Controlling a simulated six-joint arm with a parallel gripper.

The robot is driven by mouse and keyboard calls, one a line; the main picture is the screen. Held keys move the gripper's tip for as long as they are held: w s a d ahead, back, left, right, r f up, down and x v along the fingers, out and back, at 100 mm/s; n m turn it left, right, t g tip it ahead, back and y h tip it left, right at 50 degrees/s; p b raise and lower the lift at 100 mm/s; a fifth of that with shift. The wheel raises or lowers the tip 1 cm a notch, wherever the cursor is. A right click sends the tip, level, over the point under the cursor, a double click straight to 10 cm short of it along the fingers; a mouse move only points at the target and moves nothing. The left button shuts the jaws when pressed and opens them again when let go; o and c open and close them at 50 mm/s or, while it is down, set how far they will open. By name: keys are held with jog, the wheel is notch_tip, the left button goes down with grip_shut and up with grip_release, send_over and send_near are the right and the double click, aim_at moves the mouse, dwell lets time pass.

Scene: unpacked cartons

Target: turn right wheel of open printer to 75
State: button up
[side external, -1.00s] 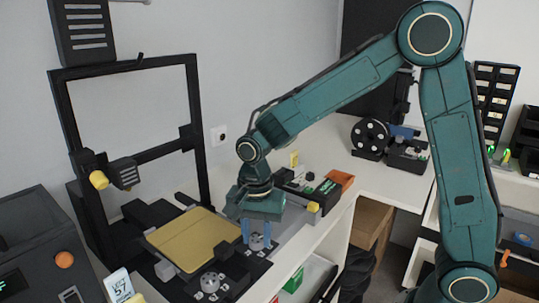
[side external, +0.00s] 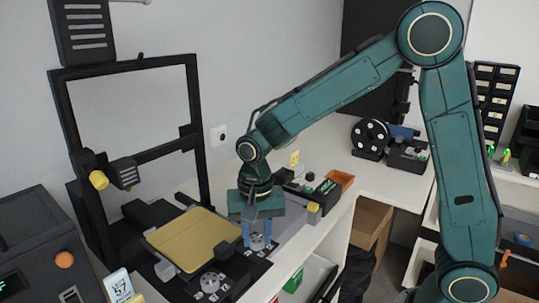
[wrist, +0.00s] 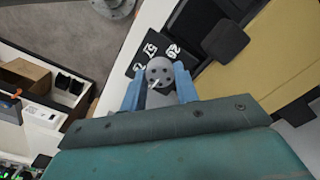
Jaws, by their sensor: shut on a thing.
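The open printer has a black upright frame (side external: 135,62) and a yellow bed (side external: 193,241). Its right wheel (side external: 259,243) is a small grey knob at the front right corner of the base. In the wrist view the wheel (wrist: 160,71) shows dark holes and a light pointer mark towards my gripper's palm. White numbers are printed on the black plate (wrist: 146,50) around it, partly hidden and hard to read. My gripper (side external: 257,236) points down with its blue fingers shut on the right wheel, one on each side. The left wheel (side external: 211,282) stands nearer the camera.
A black block (wrist: 226,41) sits close beside the right wheel, between it and the bed. A white card (side external: 119,286) with a number stands at the front left. Boxes and an orange tray (side external: 341,179) lie behind my gripper. The shelf edge drops off to the right.

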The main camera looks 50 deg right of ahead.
aim_at(263, 239)
jog(key=o, duration=1)
jog(key=shift+r, duration=0.1)
notch_tip(263, 239, up, 14)
jog(key=shift+f, duration=0.2)
jog(key=shift+s, duration=0.1)
jog(key=s+d+n+t, duration=0.2)
jog(key=s+n, duration=0.1)
jog(key=s, duration=0.3)
jog(key=s+d+n+t, duration=0.1)
jog(key=s+d+n, duration=0.2)
jog(key=s, duration=0.3)
jog(key=s+d+n+t, duration=0.2)
jog(key=s, duration=0.5)
jog(key=shift+d+f+n+t, duration=0.1)
jog(key=shift+d+n+t, duration=0.2)
jog(key=shift+d+n, duration=0.1)
